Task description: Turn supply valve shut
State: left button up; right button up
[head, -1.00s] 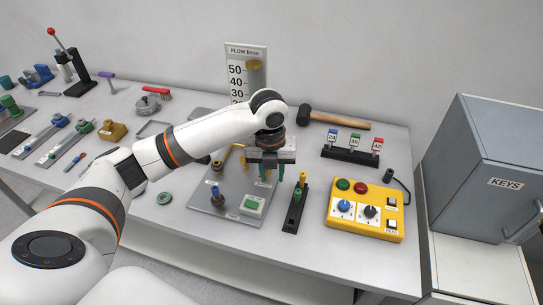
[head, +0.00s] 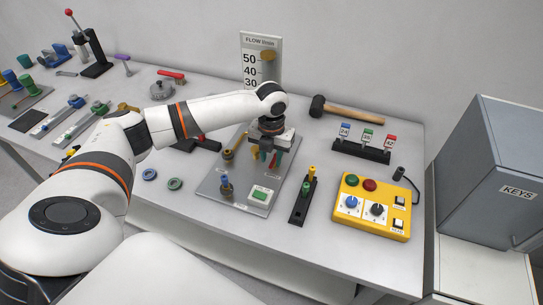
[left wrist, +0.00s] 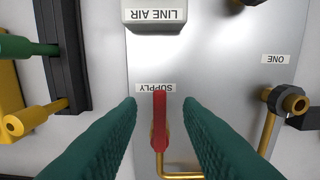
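The supply valve's red lever (left wrist: 159,122) shows in the left wrist view, beside the SUPPLY label (left wrist: 156,88) on a grey metal panel (left wrist: 205,65). Brass pipe runs below it. My left gripper (left wrist: 160,105) is open, with one green finger on each side of the lever. Gaps show between the fingers and the lever. In the head view my left gripper (head: 265,156) points down over the back right part of the panel (head: 238,182). A bit of red shows between its fingers there, and the rest of the valve is hidden. My right gripper is not in view.
A hammer (head: 345,112) lies behind.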

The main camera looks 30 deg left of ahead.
pick_arm(q)
jog(key=shift+f, duration=0.7)
grip_shut()
jog(key=shift+r, duration=0.1)
